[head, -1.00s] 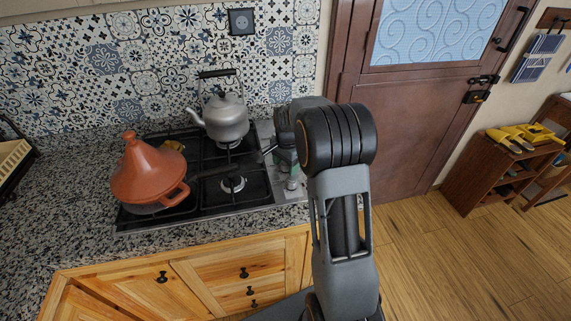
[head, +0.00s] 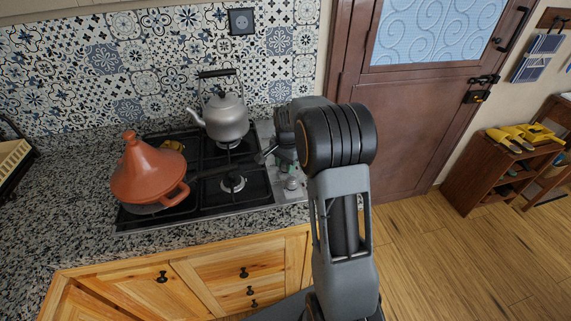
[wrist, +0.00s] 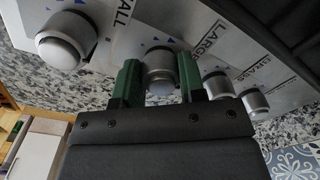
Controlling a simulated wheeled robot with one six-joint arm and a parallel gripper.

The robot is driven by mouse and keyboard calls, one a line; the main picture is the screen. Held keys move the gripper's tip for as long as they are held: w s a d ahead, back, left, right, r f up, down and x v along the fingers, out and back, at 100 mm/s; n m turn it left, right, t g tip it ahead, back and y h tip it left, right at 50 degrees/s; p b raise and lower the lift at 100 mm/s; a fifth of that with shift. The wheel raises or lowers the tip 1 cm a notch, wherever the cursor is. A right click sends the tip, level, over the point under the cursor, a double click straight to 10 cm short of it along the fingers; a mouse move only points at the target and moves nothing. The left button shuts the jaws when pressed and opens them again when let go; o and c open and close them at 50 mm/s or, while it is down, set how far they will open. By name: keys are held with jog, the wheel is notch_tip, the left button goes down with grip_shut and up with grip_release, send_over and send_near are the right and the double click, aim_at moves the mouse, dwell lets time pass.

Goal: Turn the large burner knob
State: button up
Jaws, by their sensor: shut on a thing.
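The large burner knob (wrist: 160,70) is a silver round knob beside the printed label that begins "LARG" in the wrist view. My gripper (wrist: 161,82) has its two green fingers on either side of this knob and is shut on it. In the head view, my gripper (head: 286,160) is at the right end of the hob (head: 240,203), over the steel control strip. My wrist and arm hide most of the knobs there.
More silver knobs stand close by in the wrist view: one (wrist: 66,41) to the left and two (wrist: 218,84) to the right. A grey kettle (head: 226,118) stands on the back burner. An orange tagine (head: 146,172) stands at the hob's left. A wooden door (head: 405,120) is at right.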

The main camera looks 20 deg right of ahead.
jog(key=n, duration=0.9)
jog(key=shift+n, duration=0.3)
dwell(0.4)
jog(key=o, duration=0.9)
jog(key=r, duration=1.4)
jog(key=shift+d, duration=0.3)
jog(key=shift+f, duration=0.1)
jog(key=shift+c, duration=0.2)
